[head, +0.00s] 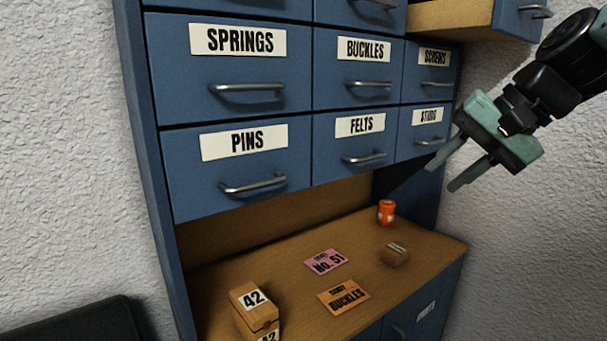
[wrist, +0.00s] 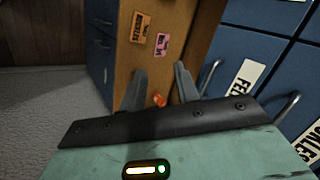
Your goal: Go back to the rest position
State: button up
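My gripper (head: 457,172) is at the right of the head view, in front of the STUDS drawer (head: 427,129) and above the wooden counter. Its two fingers are apart with nothing between them. In the wrist view my gripper (wrist: 160,84) also shows its fingers spread, with the counter beyond them. The orange-red jar (wrist: 159,100) appears between the fingers there, but it stands far off on the counter, as the orange-red jar in the head view (head: 387,212) shows.
A blue drawer cabinet (head: 236,107) fills the middle. One upper-right drawer (head: 450,16) is pulled out near my arm. On the counter (head: 290,279) lie a pink No. 51 card (head: 325,262), an orange BUCKLES card (head: 344,297), a small brown box (head: 395,254) and a box marked 42 (head: 254,309).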

jog(key=s+a+f+n+g+h, duration=0.1)
jog(key=s+a+f+n, duration=0.2)
jog(key=s+f, duration=0.3)
jog(key=s+a+f+n+g+h, duration=0.2)
jog(key=s+a+f+n, duration=0.1)
jog(key=s+f+n, duration=0.2)
jog(key=s+a+f+n+g+h, duration=0.1)
jog(key=s+a+f+n+h, duration=0.1)
jog(key=s+f+n, duration=0.3)
jog(key=s+a+f, duration=0.1)
jog(key=s+f, duration=0.2)
jog(key=s, duration=0.3)
jog(key=shift+a+f+g, duration=0.15)
jog(key=shift+a+g, duration=0.15)
jog(key=shift+g, duration=0.1)
